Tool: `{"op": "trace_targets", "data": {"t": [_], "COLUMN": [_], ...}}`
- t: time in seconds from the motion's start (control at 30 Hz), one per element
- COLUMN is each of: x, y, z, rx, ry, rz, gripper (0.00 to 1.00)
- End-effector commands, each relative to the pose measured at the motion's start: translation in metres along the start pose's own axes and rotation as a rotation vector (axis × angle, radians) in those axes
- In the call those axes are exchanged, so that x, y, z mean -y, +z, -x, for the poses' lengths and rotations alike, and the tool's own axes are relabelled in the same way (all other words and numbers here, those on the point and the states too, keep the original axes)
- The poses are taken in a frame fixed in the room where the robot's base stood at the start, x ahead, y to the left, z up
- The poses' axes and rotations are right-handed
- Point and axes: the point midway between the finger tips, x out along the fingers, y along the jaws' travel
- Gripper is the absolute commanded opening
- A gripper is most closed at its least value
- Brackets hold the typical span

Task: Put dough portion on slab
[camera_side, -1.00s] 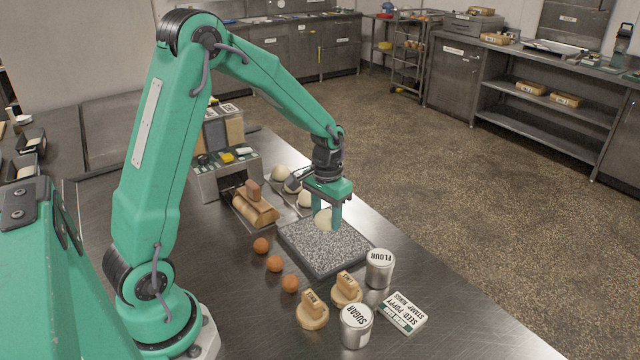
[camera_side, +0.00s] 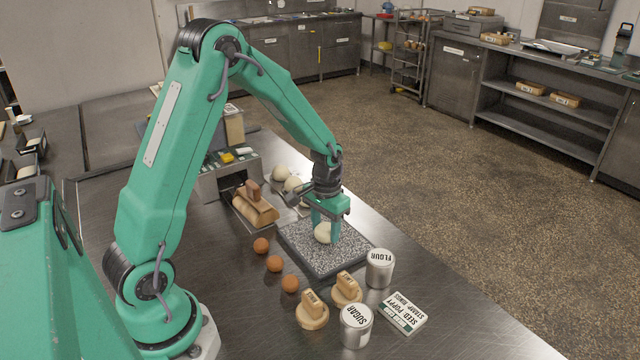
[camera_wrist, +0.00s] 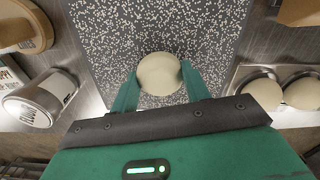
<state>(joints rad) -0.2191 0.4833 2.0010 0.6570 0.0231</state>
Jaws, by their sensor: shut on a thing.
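The dough portion (camera_side: 322,233) is a pale, round ball held between the fingers of my gripper (camera_side: 325,228). In the wrist view the dough (camera_wrist: 159,74) sits between both green fingertips, with the speckled slab (camera_wrist: 160,25) behind it. The slab (camera_side: 318,262) is a dark grey, speckled square on the steel bench. My gripper is over the slab's far part. The dough is very low over the slab; I cannot tell whether it touches it.
Two more dough balls (camera_side: 281,173) lie on a tray behind the slab. A wooden block tool (camera_side: 256,208) is left of it.

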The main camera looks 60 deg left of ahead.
Motion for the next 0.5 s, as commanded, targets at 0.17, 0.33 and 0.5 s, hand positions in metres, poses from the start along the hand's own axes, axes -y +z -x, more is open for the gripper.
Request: {"op": "trace_targets", "data": {"t": [0.17, 0.33, 0.5], "x": [0.0000, 0.0000, 0.0000], "y": [0.0000, 0.0000, 0.0000], "z": [-0.0028, -0.0029, -0.0028], "rx": [0.000, 0.000, 0.000], "ry": [0.000, 0.000, 0.000], "rz": [0.000, 0.000, 0.000], "gripper": [0.22, 0.68, 0.68]}}
